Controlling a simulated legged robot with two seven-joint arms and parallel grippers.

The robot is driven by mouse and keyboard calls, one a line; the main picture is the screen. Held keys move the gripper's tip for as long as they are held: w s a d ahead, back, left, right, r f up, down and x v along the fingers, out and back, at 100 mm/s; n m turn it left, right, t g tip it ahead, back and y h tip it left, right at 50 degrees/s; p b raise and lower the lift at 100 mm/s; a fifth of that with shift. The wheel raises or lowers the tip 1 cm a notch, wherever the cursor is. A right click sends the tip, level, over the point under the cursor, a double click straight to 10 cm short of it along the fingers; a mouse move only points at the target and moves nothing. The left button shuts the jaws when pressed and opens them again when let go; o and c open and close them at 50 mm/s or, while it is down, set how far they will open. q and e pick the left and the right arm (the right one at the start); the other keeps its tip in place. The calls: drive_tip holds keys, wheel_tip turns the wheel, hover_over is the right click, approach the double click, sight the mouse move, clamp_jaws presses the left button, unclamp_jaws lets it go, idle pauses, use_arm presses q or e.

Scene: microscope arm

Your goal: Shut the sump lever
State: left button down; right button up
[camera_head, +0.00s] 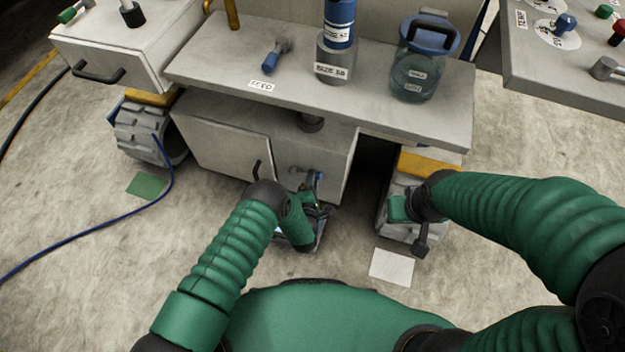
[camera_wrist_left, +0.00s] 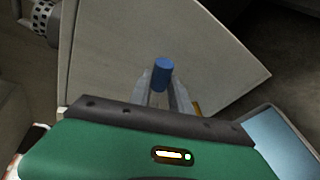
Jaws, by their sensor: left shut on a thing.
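A lever with a blue grip (camera_head: 319,174) sticks out from the right part of the front of the low grey cabinet under the bench. In the left wrist view the blue grip (camera_wrist_left: 162,72) stands between the fingers of my left gripper (camera_wrist_left: 164,92). The left gripper (camera_head: 318,190) is shut on the lever, and its arm and hand hide part of the cabinet front. My right gripper (camera_head: 421,240) hangs lower right, in front of the right track, away from the lever; its jaws are too small and dark to read.
The grey bench top (camera_head: 215,62) overhangs the cabinet. It carries another blue-handled lever (camera_head: 272,60), a blue-topped cylinder (camera_head: 337,55) and a lidded jar (camera_head: 416,72). The cabinet door has a black handle (camera_head: 257,170). A white square (camera_head: 391,268) and a blue hose (camera_head: 90,229) lie on the floor.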

use_arm(q)
drive_tip(key=shift+s+a+f, duration=0.1)
drive_tip(key=shift+s+f, duration=0.05)
drive_tip(key=shift+s, duration=0.05)
use_arm(e)
drive_tip(key=shift+r, duration=0.1)
idle(0.6)
